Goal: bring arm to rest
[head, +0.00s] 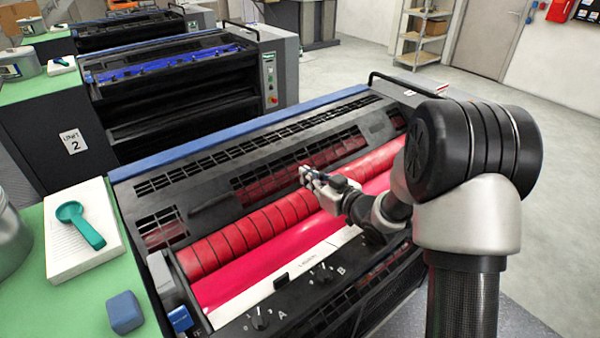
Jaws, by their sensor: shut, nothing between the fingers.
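My gripper (312,177) is at the end of my arm, which reaches in from the right over the near ink unit (210,165). The gripper is shut and empty. It appears just above or in front of the red segmented rollers (240,232); I cannot tell whether it touches them.
A green side table (60,318) at left holds a paper pad (72,250) with a teal scoop (80,224), a blue block (125,312) and a metal can (10,240). A second unit with blue ink (175,68) stands behind. Open floor lies at right.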

